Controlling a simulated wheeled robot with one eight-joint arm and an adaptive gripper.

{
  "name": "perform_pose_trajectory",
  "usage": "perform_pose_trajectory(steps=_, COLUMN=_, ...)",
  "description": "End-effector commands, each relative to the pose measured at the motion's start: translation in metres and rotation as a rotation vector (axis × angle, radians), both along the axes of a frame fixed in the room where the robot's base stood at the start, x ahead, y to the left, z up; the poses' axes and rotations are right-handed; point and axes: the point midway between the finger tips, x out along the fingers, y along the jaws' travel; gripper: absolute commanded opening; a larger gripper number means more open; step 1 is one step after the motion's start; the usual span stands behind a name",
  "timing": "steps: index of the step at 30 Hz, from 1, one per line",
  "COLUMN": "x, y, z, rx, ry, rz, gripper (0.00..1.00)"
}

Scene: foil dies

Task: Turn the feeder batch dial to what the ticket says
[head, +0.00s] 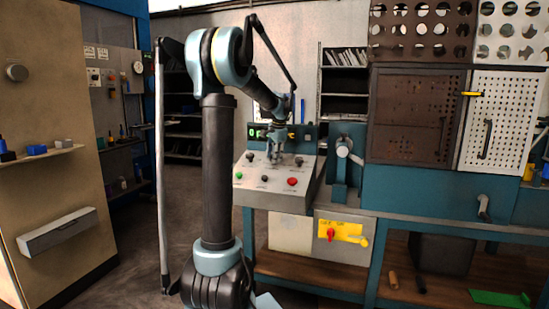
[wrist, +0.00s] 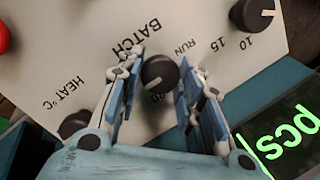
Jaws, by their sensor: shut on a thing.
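My gripper (wrist: 155,100) is shut on a dark round dial knob (wrist: 158,72) in the wrist view, with one blue-and-white finger on each side. The knob carries a pale pointer mark, and the printed word BATCH lies beside it. Numbers including 10 and 15 and the word RUN are printed to its right; one number near the knob is partly hidden. In the head view my gripper (head: 275,155) is over the sloped grey control panel (head: 307,190), hiding the held knob. I cannot make out a ticket with readable text.
Another knob (wrist: 252,15) is at upper right, and a dark knob (wrist: 75,124) sits by the HEAT label. A green display (wrist: 298,130) shows "pcs", its figure cut off. A red button (head: 292,181) is on the panel. A teal machine (head: 347,165) stands close on the right.

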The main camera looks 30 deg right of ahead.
Motion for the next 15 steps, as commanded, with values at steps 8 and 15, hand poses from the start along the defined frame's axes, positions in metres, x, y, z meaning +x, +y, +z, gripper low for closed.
perform_pose_trajectory(steps=8, x=0.0025, y=0.0019, z=0.0007, rx=0.003, ry=-0.004, rz=0.003, gripper=0.54)
perform_pose_trajectory(steps=15, x=0.0009, y=0.0009, z=0.0015, rx=0.001, ry=-0.003, rz=0.002, gripper=0.54)
